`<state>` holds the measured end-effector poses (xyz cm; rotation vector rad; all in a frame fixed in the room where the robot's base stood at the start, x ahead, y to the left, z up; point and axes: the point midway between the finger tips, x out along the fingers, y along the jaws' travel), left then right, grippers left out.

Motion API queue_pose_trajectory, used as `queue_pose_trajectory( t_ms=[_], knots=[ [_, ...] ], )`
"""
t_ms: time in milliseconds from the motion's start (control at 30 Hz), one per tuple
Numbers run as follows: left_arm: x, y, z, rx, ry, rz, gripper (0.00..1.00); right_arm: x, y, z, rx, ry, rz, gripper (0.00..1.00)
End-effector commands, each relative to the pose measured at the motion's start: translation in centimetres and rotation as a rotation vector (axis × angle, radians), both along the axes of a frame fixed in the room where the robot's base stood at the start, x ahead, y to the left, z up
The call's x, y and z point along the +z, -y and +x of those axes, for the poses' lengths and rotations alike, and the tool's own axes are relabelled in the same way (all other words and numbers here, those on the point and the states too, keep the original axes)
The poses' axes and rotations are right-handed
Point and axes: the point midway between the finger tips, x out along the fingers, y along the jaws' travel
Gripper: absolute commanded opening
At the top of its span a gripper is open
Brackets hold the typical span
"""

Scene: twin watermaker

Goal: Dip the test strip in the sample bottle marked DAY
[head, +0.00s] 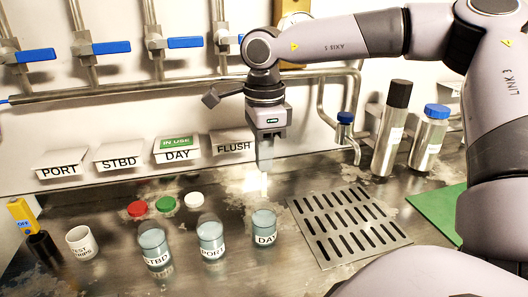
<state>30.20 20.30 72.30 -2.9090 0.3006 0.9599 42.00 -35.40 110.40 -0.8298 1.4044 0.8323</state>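The sample bottle marked DAY (265,228) stands open and upright on the steel counter, rightmost of three labelled bottles. It holds bluish liquid. My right gripper (265,168) points down above and behind the DAY bottle, apart from it. Its fingers show edge-on, so I cannot tell whether they are open or shut. A pale bright patch lies just below the fingertips; I cannot tell whether it is a test strip or glare. A white cup labelled for test strips (82,243) stands at the left. My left gripper is not in view.
Bottles marked STBD (153,247) and PORT (211,239) stand left of DAY. Red (137,209), green (166,204) and white (194,200) caps lie behind them. A slotted drain (348,225) lies right, before a steel cylinder (390,130).

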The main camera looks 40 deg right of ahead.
Motion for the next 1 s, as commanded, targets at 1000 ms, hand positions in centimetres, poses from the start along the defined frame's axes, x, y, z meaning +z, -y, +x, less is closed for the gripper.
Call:
queue_pose_trajectory(
  t_ms=[1000],
  knots=[
    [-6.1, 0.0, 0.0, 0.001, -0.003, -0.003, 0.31, -7.5, 0.0, 0.0, 0.000, 0.000, -0.001, 0.00]
  ],
)
